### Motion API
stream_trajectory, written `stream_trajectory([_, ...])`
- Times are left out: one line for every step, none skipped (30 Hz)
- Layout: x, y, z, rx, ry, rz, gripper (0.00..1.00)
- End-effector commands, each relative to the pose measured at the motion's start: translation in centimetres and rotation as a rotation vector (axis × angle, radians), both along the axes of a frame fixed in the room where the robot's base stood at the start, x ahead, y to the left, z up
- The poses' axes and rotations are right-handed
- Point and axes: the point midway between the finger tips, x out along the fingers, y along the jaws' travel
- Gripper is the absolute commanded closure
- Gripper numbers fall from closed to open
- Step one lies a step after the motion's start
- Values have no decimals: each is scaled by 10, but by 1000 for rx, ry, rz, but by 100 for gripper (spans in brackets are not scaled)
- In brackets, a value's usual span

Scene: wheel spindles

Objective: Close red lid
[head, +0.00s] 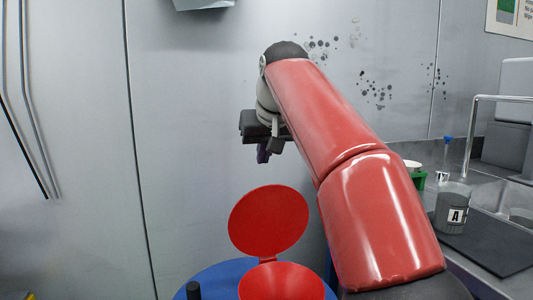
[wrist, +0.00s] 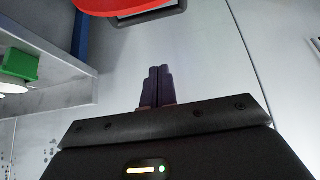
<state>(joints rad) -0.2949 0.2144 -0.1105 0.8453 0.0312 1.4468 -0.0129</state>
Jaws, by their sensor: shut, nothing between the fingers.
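The red lid (head: 269,220) stands raised on its hinge at the back of a red bowl-like opening (head: 282,283), on a blue round top (head: 218,276). In the wrist view a red rounded edge (wrist: 125,6), which looks like part of the lid or bowl, shows at the top. My gripper (head: 263,154) is above the lid in the head view, apart from it, with its fingers pointing down. In the wrist view the fingers (wrist: 158,84) are together with nothing between them.
A counter at the right holds a beaker marked A (head: 452,208) on a dark mat (head: 488,243), a green item (head: 416,180) and a metal tap frame (head: 470,125). A small dark post (head: 193,290) stands on the blue top. A grey wall is behind.

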Motion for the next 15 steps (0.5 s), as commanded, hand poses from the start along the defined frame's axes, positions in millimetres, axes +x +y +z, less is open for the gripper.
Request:
stream_trajectory([7, 2, -14, -1, 3, 0, 100])
stream_trajectory([11, 2, -20, -1, 4, 0, 100])
stream_trajectory([16, 3, -26, -1, 3, 0, 100])
stream_trajectory([20, 4, -32, -1, 3, 0, 100])
stream_trajectory([24, 5, -37, -1, 3, 0, 100])
stream_trajectory([29, 6, -44, 0, 2, 0, 100])
stream_trajectory([33, 7, -49, 0, 3, 1, 100])
stream_trajectory([36, 8, -53, 1, 2, 0, 100])
stream_trajectory([41, 9, -59, 1, 2, 0, 100])
stream_trajectory([35, 7, -60, 2, -3, 0, 100])
stream_trajectory([28, 6, -61, 1, -3, 1, 100])
stream_trajectory([22, 5, -62, 2, -4, 1, 100])
stream_trajectory([19, 4, -64, 1, -3, 1, 100])
stream_trajectory([15, 3, -64, 2, -4, 1, 100])
stream_trajectory([12, 3, -65, 1, -3, 0, 100])
